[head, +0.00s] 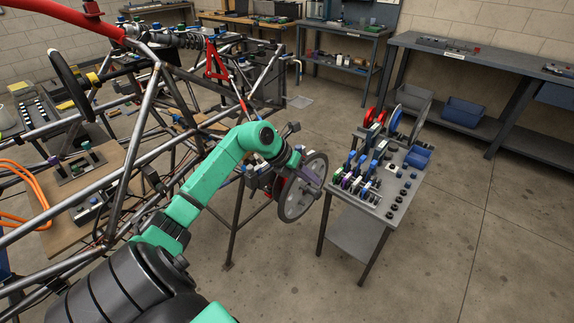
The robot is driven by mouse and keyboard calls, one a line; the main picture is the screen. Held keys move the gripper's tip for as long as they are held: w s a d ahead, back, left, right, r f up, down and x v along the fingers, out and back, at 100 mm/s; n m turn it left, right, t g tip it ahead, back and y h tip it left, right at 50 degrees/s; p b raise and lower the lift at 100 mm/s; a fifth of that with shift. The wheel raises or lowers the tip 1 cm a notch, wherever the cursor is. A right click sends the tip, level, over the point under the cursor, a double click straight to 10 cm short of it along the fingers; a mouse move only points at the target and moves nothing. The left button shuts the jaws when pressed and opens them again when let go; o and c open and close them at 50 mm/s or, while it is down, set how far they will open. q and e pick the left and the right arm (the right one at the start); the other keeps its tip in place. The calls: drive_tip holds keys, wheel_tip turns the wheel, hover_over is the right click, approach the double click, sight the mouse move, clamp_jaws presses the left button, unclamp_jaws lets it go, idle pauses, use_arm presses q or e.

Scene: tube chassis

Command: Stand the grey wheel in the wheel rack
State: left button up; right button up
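The grey wheel (290,204) hangs upright in the air at mid-picture, just left of the small table. My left gripper (311,176) is at the wheel's upper right part and appears shut on it; the exact finger contact is small and partly hidden. The wheel rack seems to be at the far end of the small table, where a red wheel (371,117) and a blue wheel (395,118) stand upright. The rack's own frame is mostly hidden behind them and other parts. My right gripper is not in view.
The small table (397,212) also carries several tools, black round parts and a blue bin (417,158). A tube chassis (140,150) fills the left side. A long workbench (480,54) stands at the back right. The floor right of the small table is clear.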

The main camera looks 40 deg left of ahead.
sight(295, 183)
use_arm(q)
drive_tip(key=a+r+y, duration=0.1)
drive_tip(key=a, duration=0.1)
drive_tip(key=s+a+r+y, duration=0.1)
drive_tip(key=a, duration=0.1)
drive_tip(key=s+a+r+m+y, duration=0.1)
drive_tip(key=a+y, duration=0.1)
drive_tip(key=shift+r+g, duration=0.25)
drive_tip(key=shift+g, duration=0.15)
drive_tip(key=shift+a, duration=0.2)
drive_tip(key=b+x, duration=0.4)
drive_tip(key=x, duration=0.4)
drive_tip(key=shift+s+f, duration=0.1)
drive_tip(key=shift+f, duration=0.1)
drive_tip(key=shift+w+f, duration=0.25)
drive_tip(key=shift+f, duration=0.05)
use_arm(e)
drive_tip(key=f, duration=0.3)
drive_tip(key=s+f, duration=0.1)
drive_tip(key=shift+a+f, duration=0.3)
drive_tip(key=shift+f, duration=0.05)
use_arm(q)
drive_tip(key=shift+c, duration=0.6)
clamp_jaws()
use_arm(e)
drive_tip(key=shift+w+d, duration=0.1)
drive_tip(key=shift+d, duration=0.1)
